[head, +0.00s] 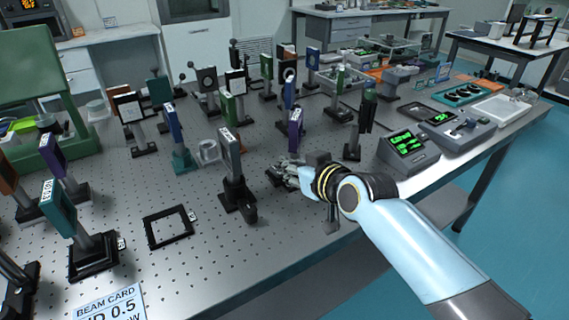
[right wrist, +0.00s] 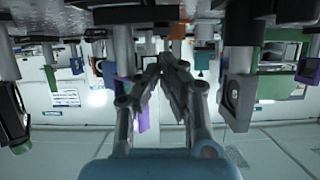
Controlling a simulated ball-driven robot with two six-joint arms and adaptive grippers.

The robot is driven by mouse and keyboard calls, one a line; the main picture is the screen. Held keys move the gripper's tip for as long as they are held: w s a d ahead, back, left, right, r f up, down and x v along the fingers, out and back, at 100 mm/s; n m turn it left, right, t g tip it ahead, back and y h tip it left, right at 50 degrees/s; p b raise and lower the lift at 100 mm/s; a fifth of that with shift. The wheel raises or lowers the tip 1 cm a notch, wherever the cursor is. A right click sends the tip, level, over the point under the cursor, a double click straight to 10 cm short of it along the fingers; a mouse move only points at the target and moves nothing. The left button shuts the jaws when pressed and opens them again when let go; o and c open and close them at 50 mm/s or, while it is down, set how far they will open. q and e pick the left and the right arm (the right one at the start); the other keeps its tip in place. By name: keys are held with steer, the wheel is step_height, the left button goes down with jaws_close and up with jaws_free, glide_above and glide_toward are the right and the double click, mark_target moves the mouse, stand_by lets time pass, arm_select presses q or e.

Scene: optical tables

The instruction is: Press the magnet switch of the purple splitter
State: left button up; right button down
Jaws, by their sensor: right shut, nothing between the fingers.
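A purple plate-like optic (head: 295,131), likely the purple splitter, stands upright on the perforated table (head: 130,190), just behind my right gripper (head: 277,172). Its lower post and base are largely hidden by the gripper, and I cannot make out its magnet switch. My right gripper is shut and empty, low over the table. In the right wrist view, which looks upside down, the closed fingers (right wrist: 168,62) point into the rows of posts. A purple plate (right wrist: 143,112) shows partly behind the left finger. Contact with any base cannot be told. My left gripper is not in view.
A grey-framed optic (head: 231,155) stands close left of the gripper. A dark post mount (head: 362,125) and a green-display meter (head: 407,150) stand to the right. Many other mounts crowd behind. An empty black frame (head: 168,241) lies flat at the front left.

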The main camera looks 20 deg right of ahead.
mark_target(277, 171)
steer(key=shift+x, duration=1.65)
steer(key=b, duration=0.2)
steer(key=f+b, duration=0.1)
steer(key=b, duration=0.1)
steer(key=shift+s+f+t, duration=0.2)
steer(key=shift+f+t, duration=0.05)
steer(key=shift+t, duration=0.15)
steer(key=shift+s+r, duration=0.1)
steer(key=shift+r, duration=0.25)
